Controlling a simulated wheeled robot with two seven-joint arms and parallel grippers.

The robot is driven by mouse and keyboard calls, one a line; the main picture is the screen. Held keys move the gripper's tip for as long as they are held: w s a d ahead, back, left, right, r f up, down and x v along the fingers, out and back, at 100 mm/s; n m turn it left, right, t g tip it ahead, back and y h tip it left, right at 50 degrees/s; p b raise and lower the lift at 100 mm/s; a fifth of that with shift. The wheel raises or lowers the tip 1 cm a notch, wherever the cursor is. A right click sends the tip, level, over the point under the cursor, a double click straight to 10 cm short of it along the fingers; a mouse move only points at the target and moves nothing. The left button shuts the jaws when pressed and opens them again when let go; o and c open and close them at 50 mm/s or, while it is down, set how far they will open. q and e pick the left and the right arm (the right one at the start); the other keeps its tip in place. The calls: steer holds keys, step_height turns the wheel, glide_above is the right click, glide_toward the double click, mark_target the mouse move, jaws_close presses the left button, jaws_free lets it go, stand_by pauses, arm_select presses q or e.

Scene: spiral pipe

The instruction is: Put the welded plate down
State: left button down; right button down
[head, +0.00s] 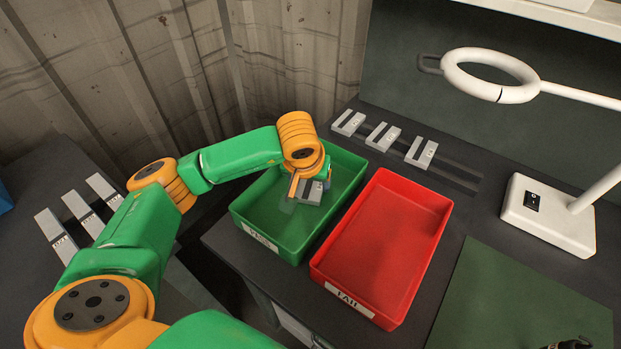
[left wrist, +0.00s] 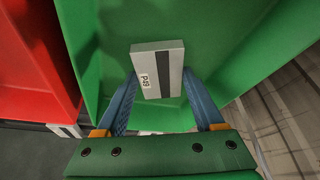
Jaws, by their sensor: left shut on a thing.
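The welded plate (head: 314,192), grey with a dark stripe, is held inside the green tray (head: 349,191), whose front label is hard to read. My left gripper (head: 304,190) reaches down into this tray and is shut on the plate. In the left wrist view the plate (left wrist: 172,60) shows a label like "P49" and sits between the blue fingers of the gripper (left wrist: 160,82), with green tray walls around it. I cannot tell whether the plate touches the tray floor. My right gripper is not in view.
A red tray (head: 385,240) labelled FAIL stands right beside the green one. Several grey plates (head: 383,136) lie in a row behind the trays, and more (head: 80,210) lie at left. A ring lamp (head: 490,75) overhangs the right side. A dark green mat (head: 520,300) lies front right.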

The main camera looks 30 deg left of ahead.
arm_select(q)
steer(key=shift+f, duration=0.1)
steer(key=shift+f+b, duration=0.15)
steer(key=shift+b, duration=0.15)
jaws_free()
steer(key=shift+r+p, duration=0.3)
steer(key=shift+r, duration=0.05)
steer(key=v, duration=1.1)
steer(key=shift+s+d+r, duration=0.1)
steer(key=shift+s+r, duration=0.15)
steer(key=shift+r, duration=0.1)
